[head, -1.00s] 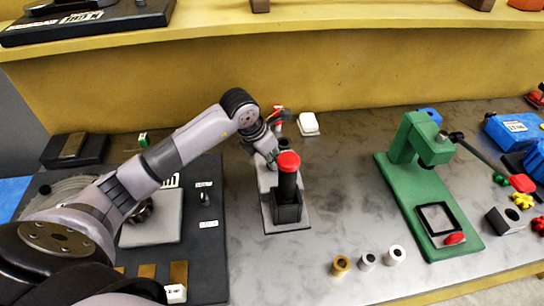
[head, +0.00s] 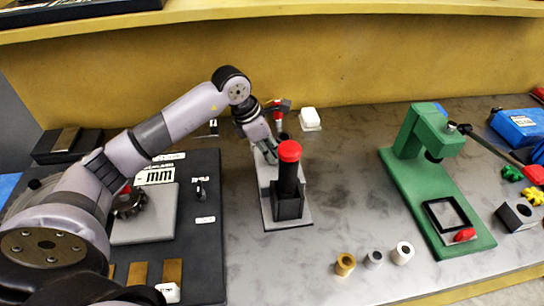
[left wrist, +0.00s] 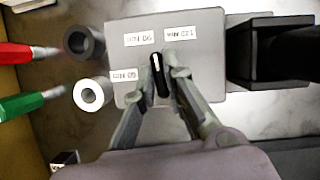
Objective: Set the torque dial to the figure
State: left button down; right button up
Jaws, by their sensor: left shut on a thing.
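The torque dial (left wrist: 160,78) is a small black pointer knob with a white line, on a grey plate (left wrist: 207,55) with several white labels. In the left wrist view its white line points up the picture, leaning slightly left, between two upper labels. In the head view my left gripper (head: 268,150) is at the grey base (head: 265,172), behind a black post with a red cap (head: 289,151); the dial is hidden there. My right gripper is out of view.
A green press (head: 425,180) stands to the right, with several small rings (head: 373,259) in front. A dark board (head: 205,260) lies left. Red (left wrist: 25,53) and green (left wrist: 25,104) handled tools and two rings (left wrist: 92,93) are left of the plate. Clear table lies between post and press.

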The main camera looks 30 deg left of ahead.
pick_arm(q)
jog(key=m+b, duration=0.1)
jog(key=m+g+h+b, duration=0.1)
jog(key=m, duration=0.1)
jog(key=shift+w+a+f+m+b, duration=0.1)
jog(key=shift+w+m+b, duration=0.05)
jog(key=shift+m+b, duration=0.15)
jog(key=shift+m+g+b, duration=0.6)
jog(key=shift+m+b, duration=0.3)
jog(key=shift+m, duration=0.9)
jog(key=c, duration=1.7)
grip_release()
jog(key=shift+o, duration=0.2)
jog(key=shift+r, duration=0.2)
